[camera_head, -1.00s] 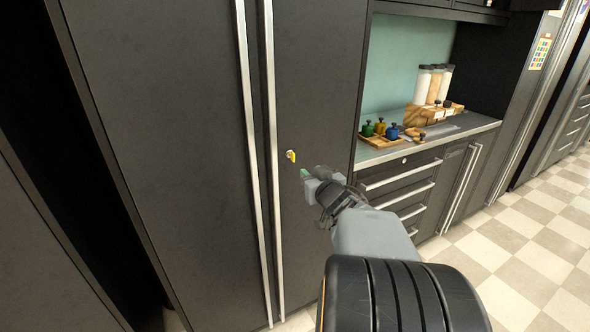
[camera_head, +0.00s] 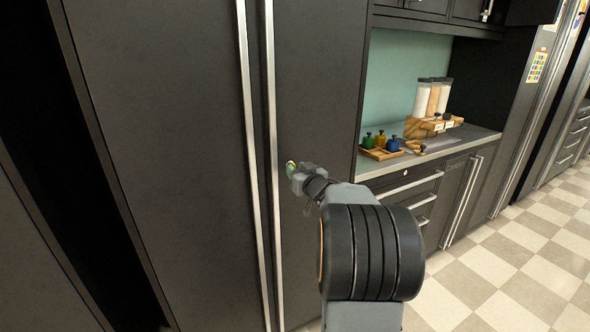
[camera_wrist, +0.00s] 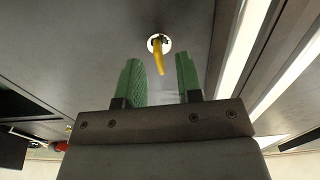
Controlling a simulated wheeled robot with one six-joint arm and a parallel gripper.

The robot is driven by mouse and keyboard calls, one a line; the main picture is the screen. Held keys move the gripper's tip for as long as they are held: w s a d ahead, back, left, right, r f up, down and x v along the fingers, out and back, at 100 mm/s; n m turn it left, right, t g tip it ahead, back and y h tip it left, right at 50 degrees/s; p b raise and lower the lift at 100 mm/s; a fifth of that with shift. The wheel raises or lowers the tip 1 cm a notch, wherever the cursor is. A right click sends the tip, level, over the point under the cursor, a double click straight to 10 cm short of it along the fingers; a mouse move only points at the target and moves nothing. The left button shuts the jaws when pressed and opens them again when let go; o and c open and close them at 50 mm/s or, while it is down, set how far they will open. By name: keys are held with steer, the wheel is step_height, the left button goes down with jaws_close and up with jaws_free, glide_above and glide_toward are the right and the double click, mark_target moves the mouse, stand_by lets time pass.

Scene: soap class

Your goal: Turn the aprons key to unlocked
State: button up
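A yellow key (camera_wrist: 159,57) sits in a round pale lock (camera_wrist: 154,42) on the dark cabinet door, and points down and slightly to the right in the wrist view. In the head view the lock (camera_head: 290,164) is just right of the long door handles, partly covered by my gripper. My gripper (camera_wrist: 160,72) is open, with its two green fingers apart. The key hangs between the fingertips, nearer the far ends; whether a finger touches it cannot be told. In the head view my gripper (camera_head: 294,171) is right at the lock.
Two long vertical handles (camera_head: 271,150) run down the cabinet left of the lock. To the right, a counter (camera_head: 437,156) holds small bottles (camera_head: 381,139) on a wooden tray and tall containers (camera_head: 433,97). The tiled floor (camera_head: 500,260) is clear at lower right.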

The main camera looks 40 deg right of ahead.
steer(key=shift+w+d, duration=0.1)
steer(key=shift+w, duration=0.85)
steer(key=shift+c, duration=0.2)
jaws_close()
